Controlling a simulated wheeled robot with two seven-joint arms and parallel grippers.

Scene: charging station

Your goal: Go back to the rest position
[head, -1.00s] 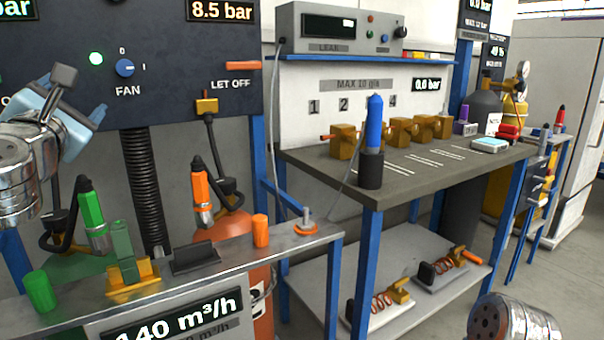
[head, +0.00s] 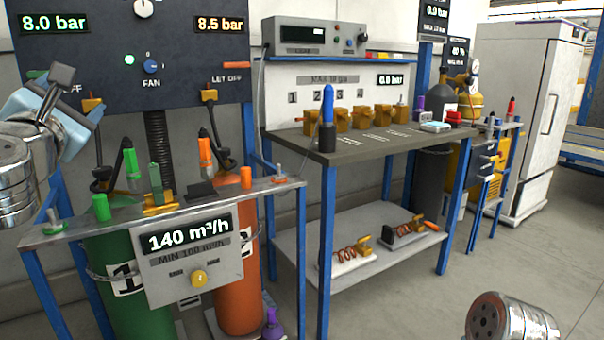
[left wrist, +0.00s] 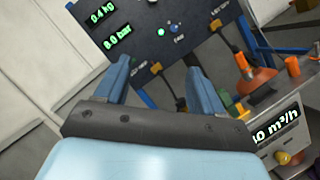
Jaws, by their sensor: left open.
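My left gripper (head: 58,95) is raised at the left edge of the head view, in front of the dark panel and above the left end of the charging bench (head: 75,236). In the left wrist view its two blue fingers (left wrist: 160,85) stand wide apart with nothing between them. It touches nothing that I can see. At the bottom right of the head view a round metal part of my own right arm shows. The right gripper itself is not visible.
The bench carries green and orange hose fittings (head: 205,150) and a 140 m³/h display (head: 190,240). Green (head: 118,275) and orange (head: 238,255) cylinders stand below. A workbench (head: 365,145) holds a blue-topped tool (head: 327,115). The floor at right is clear.

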